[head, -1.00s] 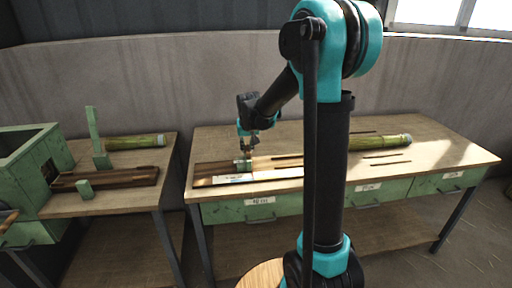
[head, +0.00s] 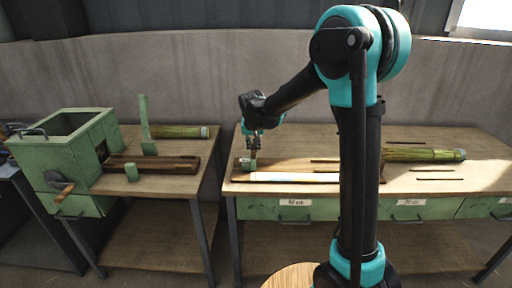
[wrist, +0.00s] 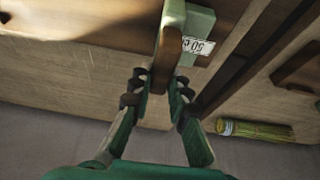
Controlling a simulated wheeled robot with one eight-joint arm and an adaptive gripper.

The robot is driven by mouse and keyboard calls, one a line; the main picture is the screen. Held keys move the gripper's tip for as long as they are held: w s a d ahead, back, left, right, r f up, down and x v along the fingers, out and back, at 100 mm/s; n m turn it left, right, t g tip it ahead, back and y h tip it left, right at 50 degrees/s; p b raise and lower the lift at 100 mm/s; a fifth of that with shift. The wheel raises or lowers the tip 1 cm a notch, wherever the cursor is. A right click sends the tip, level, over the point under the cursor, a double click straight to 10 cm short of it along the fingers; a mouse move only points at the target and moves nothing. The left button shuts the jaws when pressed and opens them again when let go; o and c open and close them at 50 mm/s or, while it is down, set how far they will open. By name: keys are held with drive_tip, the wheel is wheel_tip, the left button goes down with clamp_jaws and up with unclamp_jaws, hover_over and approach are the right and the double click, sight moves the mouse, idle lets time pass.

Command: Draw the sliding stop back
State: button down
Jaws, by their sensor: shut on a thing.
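The sliding stop (head: 248,164) is a small green block near the left end of a long brown wooden board (head: 375,175) on the right-hand table. In the wrist view, the green stop (wrist: 200,24) has a brown wooden handle (wrist: 167,55) on its side. My gripper (head: 253,148) is above the left part of the board, at the stop. In the wrist view, my gripper (wrist: 160,88) has its fingers on both sides of the handle, shut on it. The stop's underside is hidden.
A pale strip (head: 285,177) runs along the board's front. Bundles of green straw lie on the right table (head: 425,155) and the left table (head: 180,131). A green box with a crank (head: 65,140) stands at far left. A gap separates the tables.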

drive_tip(key=shift+a, duration=0.25)
drive_tip(key=c, duration=1.4)
unclamp_jaws()
drive_tip(key=shift+c, duration=0.2)
drive_tip(key=v, duration=1.2)
drive_tip(key=s+d+f, duration=0.4)
drive_tip(key=d, duration=0.3)
drive_tip(key=s+d+f, duration=0.3)
drive_tip(key=s+d, duration=0.2)
drive_tip(key=d, duration=0.1)
drive_tip(key=s+d+f, duration=0.5)
drive_tip(key=s, duration=0.4)
drive_tip(key=s+d+f, duration=0.5)
drive_tip(key=s+f, duration=0.1)
drive_tip(key=s, duration=0.2)
drive_tip(key=shift+s+f, duration=0.3)
drive_tip(key=shift+s, duration=0.1)
